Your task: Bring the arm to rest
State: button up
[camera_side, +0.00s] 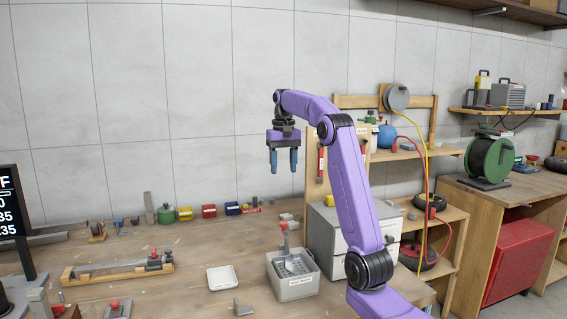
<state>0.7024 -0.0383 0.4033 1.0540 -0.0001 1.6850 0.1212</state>
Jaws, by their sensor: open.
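My purple arm rises from the lower right and bends over to the left. My gripper (284,172) hangs from its end with two blue fingers pointing down. The fingers are apart with nothing between them, so it is open and empty. It is high above the wooden workbench (190,262), clear of everything on it. A grey bin (297,289) stands on the bench below the gripper, with a red-topped item in it.
A white tray (222,278) lies left of the bin. A wooden fixture (117,268) is farther left. A grey drawer cabinet (322,230) stands behind my arm. A green reel (489,160) sits on another bench at right.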

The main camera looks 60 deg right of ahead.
jog(key=shift+r, duration=0.4)
